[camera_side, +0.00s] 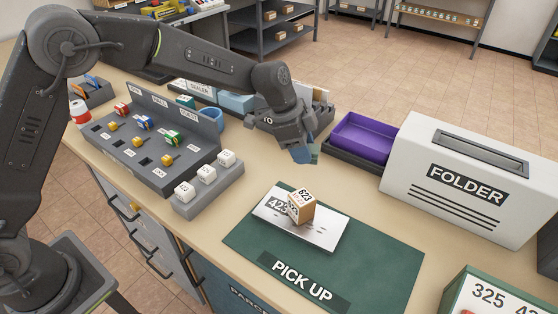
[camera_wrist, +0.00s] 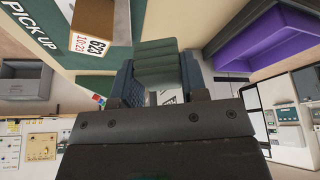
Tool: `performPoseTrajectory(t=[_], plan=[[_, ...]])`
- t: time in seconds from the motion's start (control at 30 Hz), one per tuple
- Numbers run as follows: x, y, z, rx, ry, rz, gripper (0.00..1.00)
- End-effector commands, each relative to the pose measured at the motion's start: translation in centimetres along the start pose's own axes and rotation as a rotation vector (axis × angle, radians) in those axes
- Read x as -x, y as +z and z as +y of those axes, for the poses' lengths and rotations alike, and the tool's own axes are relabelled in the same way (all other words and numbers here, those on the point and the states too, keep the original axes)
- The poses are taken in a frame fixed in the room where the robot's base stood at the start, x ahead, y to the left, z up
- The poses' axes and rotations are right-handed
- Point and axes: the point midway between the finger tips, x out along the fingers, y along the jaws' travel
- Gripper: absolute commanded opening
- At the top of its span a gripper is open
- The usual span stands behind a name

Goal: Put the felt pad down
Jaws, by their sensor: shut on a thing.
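My gripper (camera_side: 302,150) hangs over the back middle of the counter, in front of the purple-lined tray. It is shut on the felt pad (camera_wrist: 157,62), a grey-green pad between the blue fingers in the wrist view. Only a small edge of the pad (camera_side: 315,153) shows in the side view, mostly hidden by the fingers. The pad appears to be above the counter, though the exact height is hard to tell. A green PICK UP mat (camera_side: 378,262) lies at the front, with a white plate (camera_side: 322,237) on it and a small box marked 623 (camera_side: 301,207) on the plate.
The purple-lined tray (camera_side: 361,138) stands behind right of my gripper, beside the white FOLDER box (camera_side: 462,178). A grey key rack (camera_side: 150,145) and a block of white cubes (camera_side: 208,190) stand at left. A blue cup (camera_side: 213,117) is behind them. Bare counter lies between gripper and mat.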

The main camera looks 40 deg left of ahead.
Motion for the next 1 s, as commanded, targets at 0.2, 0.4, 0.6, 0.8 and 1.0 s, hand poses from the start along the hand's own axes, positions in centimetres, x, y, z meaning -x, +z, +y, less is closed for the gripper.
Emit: performPoseTrajectory(t=[0.2, 0.4, 0.6, 0.8, 1.0], plan=[[3.7, 8.8, -6.7, 0.172, -0.072, 0.0, 0.18], [6.3, 15.3, -9.8, 0.285, -0.119, 0.001, 0.18], [7.4, 18.2, -10.9, 0.335, -0.14, 0.001, 0.18], [4.9, 16.7, -10.7, 0.337, -0.139, -0.001, 0.18], [0.7, 13.6, -10.5, 0.336, -0.139, -0.001, 0.18]])
